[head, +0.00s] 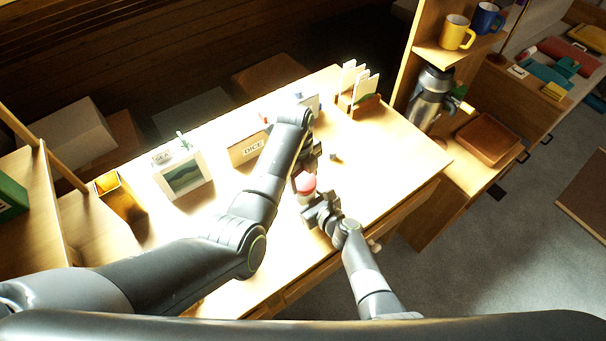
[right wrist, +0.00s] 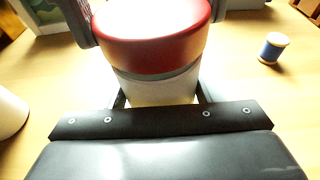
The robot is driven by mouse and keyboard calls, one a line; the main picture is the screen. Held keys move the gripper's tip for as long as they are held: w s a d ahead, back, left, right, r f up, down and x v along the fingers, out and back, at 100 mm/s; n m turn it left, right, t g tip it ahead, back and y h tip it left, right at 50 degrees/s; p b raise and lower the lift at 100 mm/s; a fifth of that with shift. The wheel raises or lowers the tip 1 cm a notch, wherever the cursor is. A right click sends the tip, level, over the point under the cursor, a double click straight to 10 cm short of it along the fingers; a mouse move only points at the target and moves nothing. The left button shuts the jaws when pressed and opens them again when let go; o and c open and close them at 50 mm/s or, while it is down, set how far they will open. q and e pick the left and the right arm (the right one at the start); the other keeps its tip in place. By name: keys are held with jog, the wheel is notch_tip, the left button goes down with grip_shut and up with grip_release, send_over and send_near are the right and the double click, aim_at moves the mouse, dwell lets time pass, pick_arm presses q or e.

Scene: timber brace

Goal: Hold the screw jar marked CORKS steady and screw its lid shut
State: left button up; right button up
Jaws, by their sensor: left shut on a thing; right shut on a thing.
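The screw jar has a pale body (right wrist: 155,90) and a red lid (right wrist: 150,38); the lid also shows in the head view (head: 305,182). The lid sits on top of the jar with a thin grey band under its rim. The CORKS marking is not visible. My left gripper (head: 309,168) comes down from the far side and is shut on the lid, with its dark fingers on either side of it in the right wrist view. My right gripper (head: 312,205) is shut on the jar body from the near side, below the lid. The jar's base is hidden.
A blue thread spool (right wrist: 273,48) stands right of the jar. A box marked DICE (head: 246,150), a picture frame (head: 186,176) and a card rack (head: 360,100) stand along the table's back. The table (head: 385,160) is mostly clear to the right.

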pick_arm(q)
jog(key=shift+f, duration=0.15)
jog(key=shift+f, duration=0.1)
pick_arm(e)
grip_shut()
pick_arm(q)
jog(key=m, duration=0.5)
jog(key=m+y, duration=0.1)
jog(key=m, duration=0.3)
jog(key=shift+m, duration=0.4)
jog(key=o, duration=0.9)
jog(key=shift+o, duration=0.2)
